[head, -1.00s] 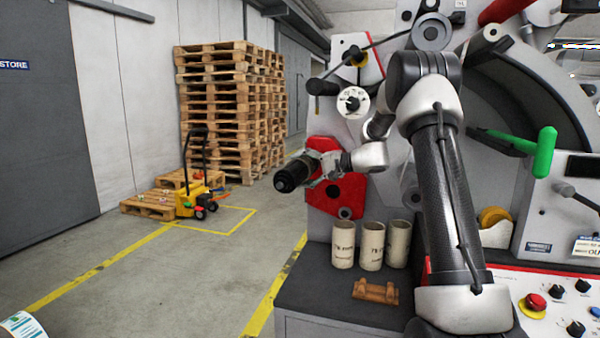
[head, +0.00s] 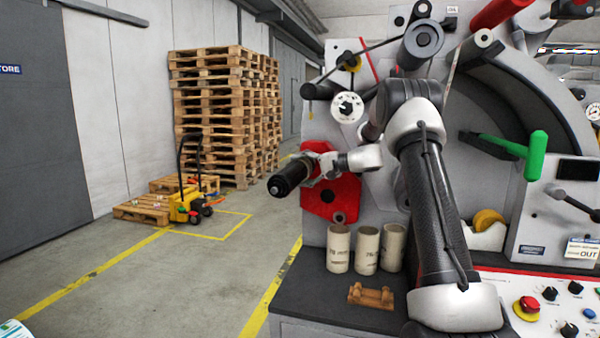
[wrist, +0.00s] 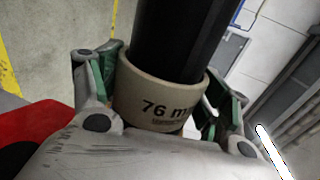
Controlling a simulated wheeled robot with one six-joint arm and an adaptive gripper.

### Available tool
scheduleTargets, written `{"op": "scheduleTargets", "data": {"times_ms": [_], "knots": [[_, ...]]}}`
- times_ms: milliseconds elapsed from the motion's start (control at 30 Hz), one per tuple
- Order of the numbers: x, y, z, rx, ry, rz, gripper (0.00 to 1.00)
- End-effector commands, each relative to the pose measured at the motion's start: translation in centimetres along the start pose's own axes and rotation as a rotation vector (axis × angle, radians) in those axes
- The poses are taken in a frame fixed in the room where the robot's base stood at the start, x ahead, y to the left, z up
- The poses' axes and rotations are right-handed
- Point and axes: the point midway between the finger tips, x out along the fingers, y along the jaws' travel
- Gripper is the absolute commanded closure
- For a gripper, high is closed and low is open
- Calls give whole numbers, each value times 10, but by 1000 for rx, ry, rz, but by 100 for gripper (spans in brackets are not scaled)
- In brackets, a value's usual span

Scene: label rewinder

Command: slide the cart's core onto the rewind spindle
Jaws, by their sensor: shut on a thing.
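My gripper (wrist: 160,100) is shut on a pale cardboard core (wrist: 150,106) printed "76 m…". In the wrist view the core is around the black rewind spindle (wrist: 180,35), which sticks out beyond the core's far rim. In the head view the spindle (head: 290,176) juts toward the lower left in front of a red plate (head: 334,200). My gripper (head: 313,169) is at its inner part there, and the core is hard to make out. How far the core sits from the spindle's base is hidden.
Several cores are in view: three upright ones (head: 366,250) stand on the dark cart top (head: 315,300) below, behind an empty wooden cradle (head: 371,295). The machine's panel, rollers and green handle (head: 537,155) crowd the right. Open floor lies left, with stacked pallets (head: 225,110) behind.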

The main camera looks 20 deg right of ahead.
Motion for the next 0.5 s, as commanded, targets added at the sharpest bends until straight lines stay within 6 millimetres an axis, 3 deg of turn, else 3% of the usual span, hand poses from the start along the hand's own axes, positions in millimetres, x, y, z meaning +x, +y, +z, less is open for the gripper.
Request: {"op": "scheduleTargets", "data": {"times_ms": [400, 433, 500], "knots": [[0, 0, -3, 1, 0, 0, 48], [0, 0, -3, 1, 0, 0, 20], [0, 0, -3, 1, 0, 0, 8]]}}
